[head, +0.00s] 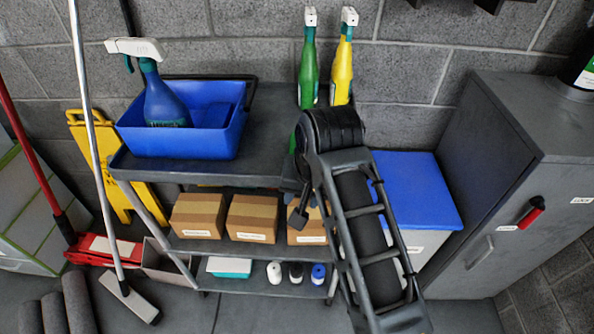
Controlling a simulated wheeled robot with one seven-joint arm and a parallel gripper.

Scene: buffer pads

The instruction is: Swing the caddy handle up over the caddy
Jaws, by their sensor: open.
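The blue caddy (180,143) sits on the left part of the cart's top shelf. A blue spray bottle (165,100) with a white and teal head stands in it. The caddy's black handle (254,95) shows along the back and right rim, lying low behind the caddy rather than standing over it; part of it is hidden by the caddy. My gripper (298,208) is open and empty, to the right of the caddy and apart from it. It hangs by the cart's right end, in front of a cardboard box, partly hidden by my own arm.
Green (308,65) and yellow (341,65) spray bottles stand at the back right of the cart (270,150). Cardboard boxes (252,218) fill the middle shelf. A blue-lidded bin (415,185) and grey cabinet (490,180) stand right. Mop handles (92,130) rise at left.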

